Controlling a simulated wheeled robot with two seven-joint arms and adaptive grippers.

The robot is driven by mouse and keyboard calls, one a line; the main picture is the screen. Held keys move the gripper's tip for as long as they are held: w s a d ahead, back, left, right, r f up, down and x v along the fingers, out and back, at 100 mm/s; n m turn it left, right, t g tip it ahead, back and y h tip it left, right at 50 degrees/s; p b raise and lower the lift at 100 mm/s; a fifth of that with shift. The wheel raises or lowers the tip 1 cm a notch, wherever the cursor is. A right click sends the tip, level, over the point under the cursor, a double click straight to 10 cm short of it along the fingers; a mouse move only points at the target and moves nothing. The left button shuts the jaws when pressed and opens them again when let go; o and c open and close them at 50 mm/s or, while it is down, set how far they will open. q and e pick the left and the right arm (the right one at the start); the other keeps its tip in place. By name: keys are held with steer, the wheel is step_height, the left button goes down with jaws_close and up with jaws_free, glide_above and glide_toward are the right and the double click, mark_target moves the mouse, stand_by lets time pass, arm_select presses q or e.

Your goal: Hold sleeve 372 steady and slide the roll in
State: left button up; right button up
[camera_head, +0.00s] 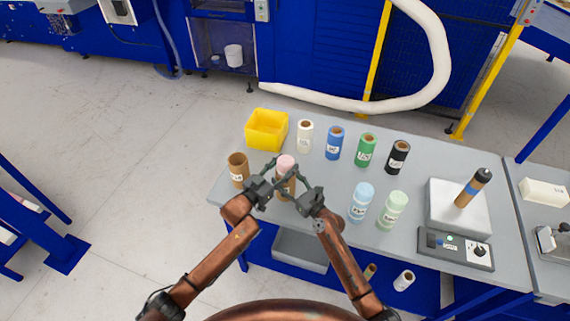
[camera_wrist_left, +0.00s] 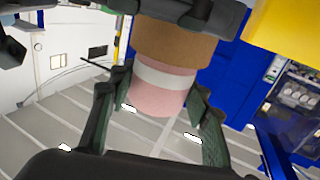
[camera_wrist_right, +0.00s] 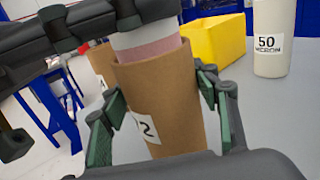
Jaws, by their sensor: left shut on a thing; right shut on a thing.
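The brown cardboard sleeve (camera_head: 284,188) stands at the front left of the table, its label partly hidden; a "2" shows in the right wrist view (camera_wrist_right: 165,100). The pink roll (camera_head: 286,161) with a white band is above it, also in the left wrist view (camera_wrist_left: 158,98). Its lower end sits inside the sleeve's mouth, the band above the rim. My left gripper (camera_head: 283,168) is shut on the roll, a finger on each side. My right gripper (camera_head: 293,187) is shut around the sleeve's body. How deep the roll reaches is hidden.
Another brown sleeve (camera_head: 238,168) stands close to the left. A yellow bin (camera_head: 266,128) is behind. White (camera_head: 304,135), blue (camera_head: 334,142), green (camera_head: 365,150) and black (camera_head: 397,157) rolls stand in a back row.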

arm_select(q)
steer(key=shift+f, duration=0.2)
steer(key=shift+f, duration=0.45)
steer(key=shift+f, duration=0.2)
steer(key=o, duration=1.1)
steer(key=shift+o, duration=0.2)
steer(key=shift+s+a+r, duration=0.5)
steer(key=shift+s+a, duration=0.25)
steer(key=shift+s, duration=0.15)
steer(key=shift+s+a+r, duration=0.55)
steer(key=shift+s+a, duration=0.15)
steer(key=shift+s, duration=0.25)
steer(key=shift+s+a+r, duration=0.5)
steer(key=shift+s+a, duration=0.25)
steer(key=shift+s, duration=0.15)
